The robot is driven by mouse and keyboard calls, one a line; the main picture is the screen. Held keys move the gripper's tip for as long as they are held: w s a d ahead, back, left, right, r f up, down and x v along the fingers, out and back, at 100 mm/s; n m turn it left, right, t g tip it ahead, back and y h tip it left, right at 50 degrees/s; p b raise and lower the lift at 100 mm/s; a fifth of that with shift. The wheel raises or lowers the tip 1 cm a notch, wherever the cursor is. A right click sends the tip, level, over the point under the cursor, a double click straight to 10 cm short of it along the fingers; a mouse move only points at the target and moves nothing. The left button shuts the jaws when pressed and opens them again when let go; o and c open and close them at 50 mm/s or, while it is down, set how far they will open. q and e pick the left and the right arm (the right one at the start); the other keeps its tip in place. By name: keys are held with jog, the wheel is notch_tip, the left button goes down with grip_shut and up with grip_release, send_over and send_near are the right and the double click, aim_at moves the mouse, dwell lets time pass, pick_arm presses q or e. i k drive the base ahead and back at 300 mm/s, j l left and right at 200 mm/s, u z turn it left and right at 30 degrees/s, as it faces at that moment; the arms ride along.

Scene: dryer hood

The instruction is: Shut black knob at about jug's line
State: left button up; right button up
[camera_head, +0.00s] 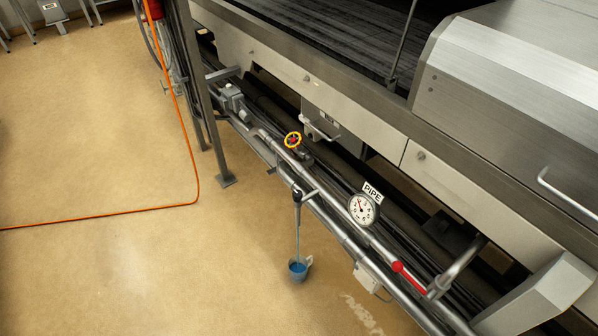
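A black knob (297,194) sits on a small branch off the pipes along the machine's lower side, near the middle of the camera_head view. A thin, pale vertical line (298,235) runs from just below the knob down to the jug; I cannot tell whether it is a tube or running liquid. The clear jug (300,268) stands on the floor below, with blue liquid in it and its handle to the right. Neither of my grippers is in view.
A metal leg (210,130) and orange hose (187,160) stand left. The tan floor (110,130) is largely clear.

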aim_at(297, 196)
jog(key=k, duration=0.9)
